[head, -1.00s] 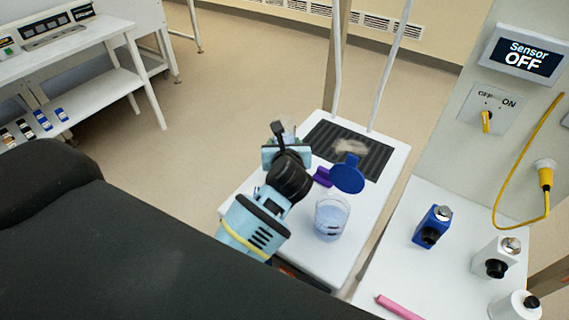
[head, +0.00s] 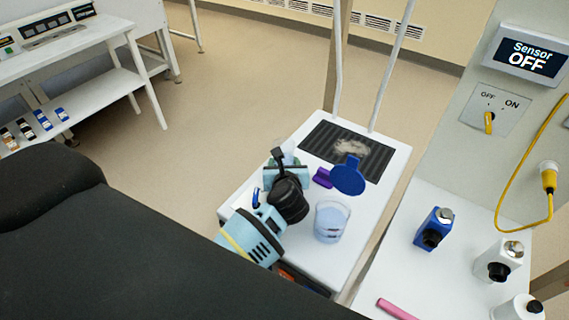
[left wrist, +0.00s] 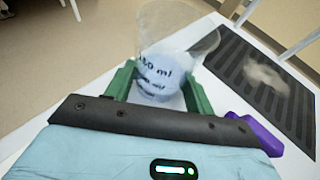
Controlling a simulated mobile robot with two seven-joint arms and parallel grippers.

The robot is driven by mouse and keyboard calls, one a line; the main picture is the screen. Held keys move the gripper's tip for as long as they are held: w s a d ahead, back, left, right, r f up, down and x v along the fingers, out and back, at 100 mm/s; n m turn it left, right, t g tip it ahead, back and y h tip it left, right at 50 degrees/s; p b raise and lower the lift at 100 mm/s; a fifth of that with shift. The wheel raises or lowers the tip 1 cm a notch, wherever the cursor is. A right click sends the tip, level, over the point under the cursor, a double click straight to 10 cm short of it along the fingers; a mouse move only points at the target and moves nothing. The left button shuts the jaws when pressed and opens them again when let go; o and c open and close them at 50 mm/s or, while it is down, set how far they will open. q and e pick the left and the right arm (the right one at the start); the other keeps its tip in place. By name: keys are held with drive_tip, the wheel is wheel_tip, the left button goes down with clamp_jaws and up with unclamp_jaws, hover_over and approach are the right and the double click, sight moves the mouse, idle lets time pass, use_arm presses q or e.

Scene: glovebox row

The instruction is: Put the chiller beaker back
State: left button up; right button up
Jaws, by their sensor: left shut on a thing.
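My left gripper (head: 286,166) is over the left part of a white bench top (head: 245,208). In the left wrist view its green fingers (left wrist: 158,85) are shut on a clear beaker (left wrist: 180,40) with black ml marks and pale bluish contents. In the head view the gripper mostly hides this beaker. A second clear beaker (head: 331,222) with pale blue liquid stands on the bench to the right of my wrist. I cannot tell from labels which one is the chiller beaker, nor whether the held one touches the bench. My right gripper is not in view.
A black grooved mat (head: 375,162) with a beige patch lies at the back. A blue round piece (head: 347,178) and a purple piece (head: 322,177) are close right of the gripper. A blue bottle (head: 434,228) and white bottles (head: 499,262) stand on the right-hand table.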

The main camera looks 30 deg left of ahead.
use_arm(q)
drive_tip(key=shift+f, duration=0.1)
drive_tip(key=o, duration=0.6)
drive_tip(key=shift+f, duration=0.15)
drive_tip(key=o, duration=0.4)
drive_tip(key=shift+r, duration=0.4)
drive_tip(key=shift+s+d, duration=0.15)
drive_tip(key=shift+s, duration=0.1)
drive_tip(key=shift+v, duration=3.45)
